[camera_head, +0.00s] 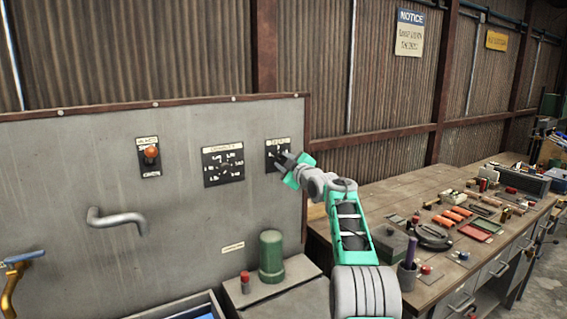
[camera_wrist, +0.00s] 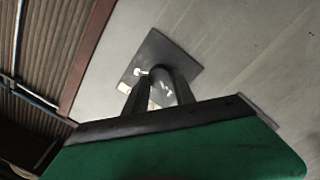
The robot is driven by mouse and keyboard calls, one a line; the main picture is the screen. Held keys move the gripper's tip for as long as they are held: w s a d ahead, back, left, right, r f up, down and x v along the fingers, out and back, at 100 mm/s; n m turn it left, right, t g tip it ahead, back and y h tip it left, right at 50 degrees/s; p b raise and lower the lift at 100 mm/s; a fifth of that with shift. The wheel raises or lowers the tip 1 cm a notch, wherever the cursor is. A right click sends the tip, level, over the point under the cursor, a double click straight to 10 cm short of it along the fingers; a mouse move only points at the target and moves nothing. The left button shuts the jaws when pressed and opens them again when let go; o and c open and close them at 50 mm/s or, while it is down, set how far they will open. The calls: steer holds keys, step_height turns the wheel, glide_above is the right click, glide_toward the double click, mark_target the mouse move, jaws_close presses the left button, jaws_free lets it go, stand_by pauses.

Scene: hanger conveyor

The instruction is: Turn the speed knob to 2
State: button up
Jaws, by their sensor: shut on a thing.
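The speed knob's black plate (camera_head: 277,150) is the rightmost of the plates on the grey panel (camera_head: 190,205). My gripper (camera_head: 284,161) reaches it from the right and covers its lower right part. In the wrist view the dark plate (camera_wrist: 174,58) appears tilted. My gripper (camera_wrist: 160,88) has its two fingers against the middle of the plate, shut on the speed knob. The knob itself is mostly hidden between the fingers. Its pointer and the number it points to cannot be read.
To the left are a dial plate (camera_head: 223,164) and a plate with an orange button (camera_head: 151,152). A grey pipe handle (camera_head: 117,219) sticks out below. A green canister (camera_head: 271,256) stands under the knob. A cluttered workbench (camera_head: 385,195) fills the right.

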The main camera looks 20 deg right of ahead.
jaws_close()
steer(key=shift+m, duration=0.3)
steer(key=m+p, duration=0.2)
steer(key=m, duration=0.2)
steer(key=shift+r, duration=0.15)
steer(key=m+p, duration=0.2)
steer(key=m, duration=0.2)
steer(key=shift+d+g+p, duration=0.1)
steer(key=shift+g+p, duration=0.2)
steer(key=shift+m+p, duration=0.55)
steer(key=shift+m, duration=0.75)
steer(key=o, duration=0.7)
jaws_free()
